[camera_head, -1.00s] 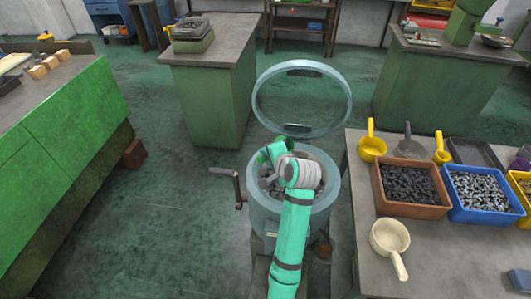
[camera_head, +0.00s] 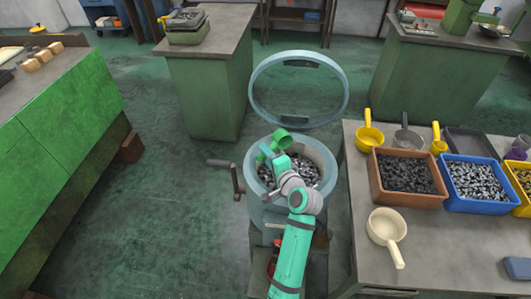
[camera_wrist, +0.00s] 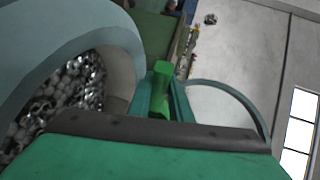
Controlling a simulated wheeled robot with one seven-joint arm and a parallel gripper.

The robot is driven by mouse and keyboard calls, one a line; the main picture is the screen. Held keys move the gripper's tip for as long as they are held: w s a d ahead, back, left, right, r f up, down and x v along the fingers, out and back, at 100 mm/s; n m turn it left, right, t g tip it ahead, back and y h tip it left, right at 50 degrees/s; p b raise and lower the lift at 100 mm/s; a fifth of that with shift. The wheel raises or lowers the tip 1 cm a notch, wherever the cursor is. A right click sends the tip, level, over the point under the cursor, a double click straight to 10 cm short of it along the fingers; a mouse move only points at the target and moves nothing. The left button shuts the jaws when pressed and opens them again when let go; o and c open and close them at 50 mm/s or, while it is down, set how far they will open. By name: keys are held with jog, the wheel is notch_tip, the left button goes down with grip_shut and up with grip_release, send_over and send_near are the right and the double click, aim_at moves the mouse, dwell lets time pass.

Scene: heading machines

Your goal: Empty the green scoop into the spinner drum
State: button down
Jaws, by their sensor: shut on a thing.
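The spinner drum (camera_head: 331,163) is a pale blue-grey round tub, open at the top, with small shiny grey metal pieces (camera_head: 300,172) inside. The drum's wall also shows at the left of the wrist view (camera_wrist: 100,30), with the pieces in it. My gripper (camera_head: 271,156) is over the drum's far left part, shut on the handle of the green scoop (camera_head: 283,137). The handle stands between my fingers in the wrist view (camera_wrist: 160,88). The scoop's cup is near the drum's back rim and looks tilted; whether anything remains in it is hidden.
The round drum lid (camera_head: 343,108) stands open behind the drum. A crank (camera_head: 236,180) sticks out at its left. The right table (camera_head: 440,250) holds a brown bin (camera_head: 408,199), a blue bin (camera_head: 480,205), yellow scoops and a cream scoop (camera_head: 386,227).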

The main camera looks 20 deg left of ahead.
jog(key=shift+r, duration=0.1)
dwell(0.3)
jog(key=shift+w+a+r, duration=0.2)
jog(key=shift+r, duration=0.25)
jog(key=shift+a+r+g+h, duration=0.1)
jog(key=shift+a+g+h, duration=0.1)
jog(key=shift+g+h, duration=0.75)
